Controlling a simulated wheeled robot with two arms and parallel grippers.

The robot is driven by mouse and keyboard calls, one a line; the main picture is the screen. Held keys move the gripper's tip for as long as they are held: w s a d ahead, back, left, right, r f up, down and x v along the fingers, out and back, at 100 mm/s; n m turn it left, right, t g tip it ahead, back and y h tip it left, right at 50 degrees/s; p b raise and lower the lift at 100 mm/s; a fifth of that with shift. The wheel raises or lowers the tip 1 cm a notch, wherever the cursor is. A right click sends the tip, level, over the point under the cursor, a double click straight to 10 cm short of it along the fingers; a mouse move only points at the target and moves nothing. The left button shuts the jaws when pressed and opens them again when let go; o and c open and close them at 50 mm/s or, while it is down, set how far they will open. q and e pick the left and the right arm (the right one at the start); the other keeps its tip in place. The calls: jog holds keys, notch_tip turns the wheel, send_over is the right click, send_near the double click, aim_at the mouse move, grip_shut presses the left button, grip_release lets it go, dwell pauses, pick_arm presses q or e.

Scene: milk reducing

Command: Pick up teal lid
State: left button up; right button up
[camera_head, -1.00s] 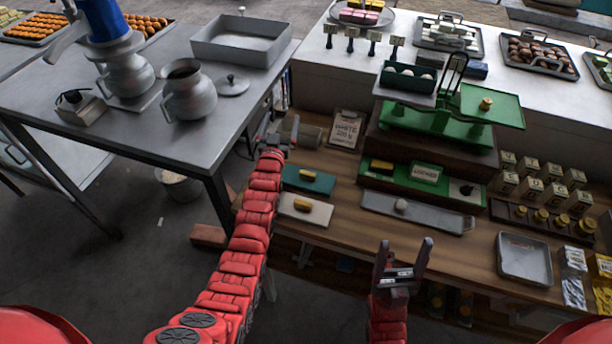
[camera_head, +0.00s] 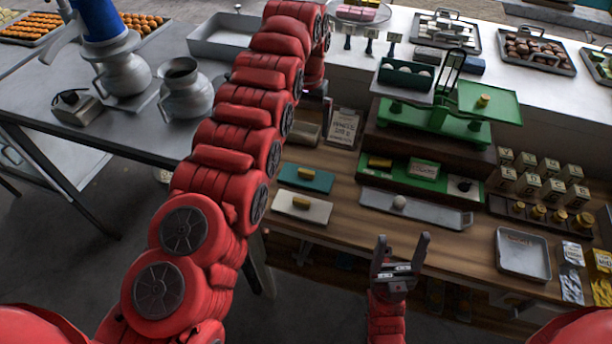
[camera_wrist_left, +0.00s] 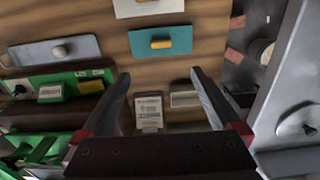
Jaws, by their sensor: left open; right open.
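The teal lid (camera_head: 317,184), a flat rectangle with a yellow handle, lies on the wooden counter behind a white lid (camera_head: 317,211) of the same form. In the left wrist view the teal lid (camera_wrist_left: 177,33) is ahead of my open left gripper (camera_wrist_left: 160,76), apart from it, with nothing between the fingers. In the head view my left arm rises and bends down above the back of the counter; its fingers are mostly hidden there. My right gripper (camera_head: 402,240) is open and empty in front of the counter's near edge.
A card sign (camera_head: 344,128) stands behind the teal lid. To its right are a grey tray (camera_head: 440,214) and a green scale (camera_head: 432,117). A metal table (camera_head: 60,105) with pots is at the left. Bare wood lies around the teal lid.

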pick_arm(q)
jog(key=b, duration=0.8)
send_near(306, 171)
jog(key=shift+f+p, duration=0.1)
jog(key=shift+p, duration=0.3)
jog(key=shift+d+f, duration=0.1)
jog(key=shift+f, duration=0.45)
jog(key=shift+d+f, duration=0.1)
jog(key=shift+f, duration=0.25)
jog(key=shift+f+p, duration=0.4)
jog(key=shift+f, duration=0.45)
jog(key=shift+f+p, duration=0.35)
jog(key=shift+p, duration=0.1)
notch_tip(306, 171, down, 4)
jog(key=shift+s+p, duration=0.1)
jog(key=shift+p, duration=0.7)
jog(key=shift+f, duration=0.3)
jog(key=c, duration=1.4)
